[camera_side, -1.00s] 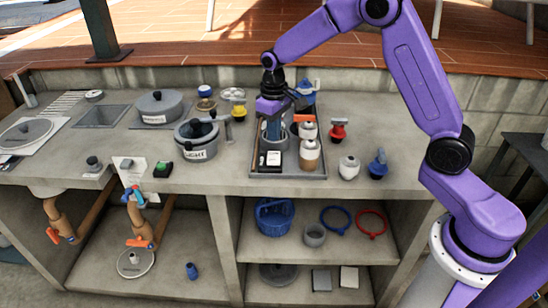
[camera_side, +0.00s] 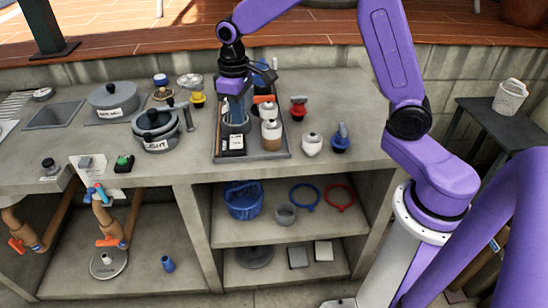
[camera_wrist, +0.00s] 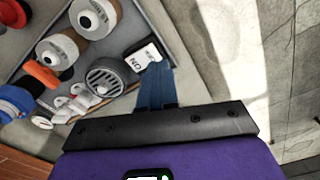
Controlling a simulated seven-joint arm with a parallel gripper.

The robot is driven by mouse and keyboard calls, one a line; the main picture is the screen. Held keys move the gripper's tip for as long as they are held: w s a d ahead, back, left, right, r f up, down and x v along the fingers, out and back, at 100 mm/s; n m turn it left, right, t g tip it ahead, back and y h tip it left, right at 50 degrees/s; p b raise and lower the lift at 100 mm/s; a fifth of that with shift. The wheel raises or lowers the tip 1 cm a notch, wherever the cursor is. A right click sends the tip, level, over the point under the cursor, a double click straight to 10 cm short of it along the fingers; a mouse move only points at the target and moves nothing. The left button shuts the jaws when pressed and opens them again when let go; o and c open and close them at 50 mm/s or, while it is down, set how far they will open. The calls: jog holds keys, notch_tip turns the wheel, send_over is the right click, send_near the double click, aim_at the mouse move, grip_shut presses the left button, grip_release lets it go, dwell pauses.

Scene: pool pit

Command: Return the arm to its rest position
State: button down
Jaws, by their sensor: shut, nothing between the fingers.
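My gripper (camera_side: 236,118) points down over the left part of a dark tray (camera_side: 278,155) on the counter. Its blue fingers are shut and empty, and they also show in the wrist view (camera_wrist: 155,88). In the side view the fingers overlap a grey cup (camera_side: 236,127) in the tray; I cannot tell whether they touch it. My purple arm reaches in from the right, and its upper bend is cut off by the top of the picture.
The tray holds a black-and-white box (camera_side: 232,144) and several jars, including a tan-banded one (camera_side: 271,135). A red-topped shaker (camera_side: 299,108), white pot (camera_side: 312,144) and blue bottle (camera_side: 341,138) stand right of it. A lidded pot (camera_side: 157,130) stands left.

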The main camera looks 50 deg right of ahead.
jog(key=s+a+r+n, duration=0.1)
jog(key=s+r+n, duration=0.1)
jog(key=s, duration=0.6)
jog(key=s+a+r+n, duration=0.1)
jog(key=s+a+n, duration=0.1)
jog(key=s, duration=0.6)
jog(key=s+d+n, duration=0.2)
jog(key=s, duration=0.5)
jog(key=s+d+n, duration=0.2)
jog(key=s+d, duration=0.1)
jog(key=s, duration=0.4)
jog(key=shift+s+f, duration=0.2)
jog(key=shift+s, duration=0.05)
